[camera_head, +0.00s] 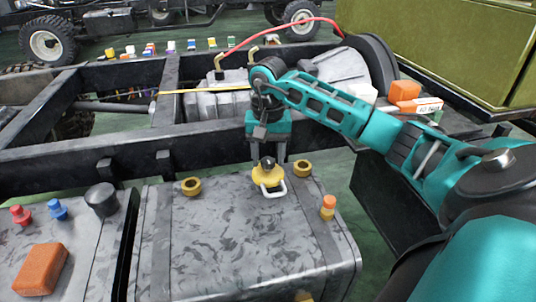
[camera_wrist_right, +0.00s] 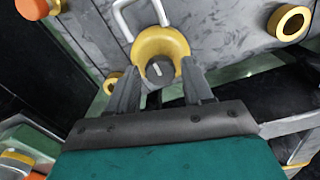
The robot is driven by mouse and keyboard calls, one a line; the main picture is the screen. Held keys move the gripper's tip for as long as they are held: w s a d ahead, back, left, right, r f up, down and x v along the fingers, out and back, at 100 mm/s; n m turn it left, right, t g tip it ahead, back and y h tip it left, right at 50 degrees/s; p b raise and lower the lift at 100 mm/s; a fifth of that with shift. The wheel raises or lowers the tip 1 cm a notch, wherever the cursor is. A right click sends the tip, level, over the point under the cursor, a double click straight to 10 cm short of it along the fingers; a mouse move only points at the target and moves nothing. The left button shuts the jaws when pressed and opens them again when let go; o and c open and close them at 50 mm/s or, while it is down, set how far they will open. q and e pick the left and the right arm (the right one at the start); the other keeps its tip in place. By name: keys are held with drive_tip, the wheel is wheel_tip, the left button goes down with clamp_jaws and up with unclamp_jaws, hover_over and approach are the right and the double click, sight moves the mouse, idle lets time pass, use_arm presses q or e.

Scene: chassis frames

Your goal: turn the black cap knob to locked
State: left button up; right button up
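A small black knob (camera_head: 267,162) with a pale pointer mark sits on a yellow cap (camera_head: 268,177) on the grey tank's top. The knob (camera_wrist_right: 158,71) and yellow cap (camera_wrist_right: 161,43) also show in the right wrist view. A white wire handle (camera_head: 272,191) sticks out from the cap's front. My right gripper (camera_head: 267,153) points down just behind and above the knob. In the wrist view its two fingers (camera_wrist_right: 158,82) are apart, with the knob between and beyond their tips; contact is not visible. A larger plain black cap (camera_head: 101,199) stands on the left tank. My left gripper is not in view.
Brass rings (camera_head: 191,186) and (camera_head: 302,168) flank the yellow cap. An orange-topped yellow post (camera_head: 328,206) stands at right. An orange block (camera_head: 41,269) and red (camera_head: 20,215) and blue (camera_head: 58,209) fittings lie left. The chassis rail (camera_head: 200,145) runs behind. The tank's front top is clear.

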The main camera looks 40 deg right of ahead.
drive_tip(key=c, duration=0.8)
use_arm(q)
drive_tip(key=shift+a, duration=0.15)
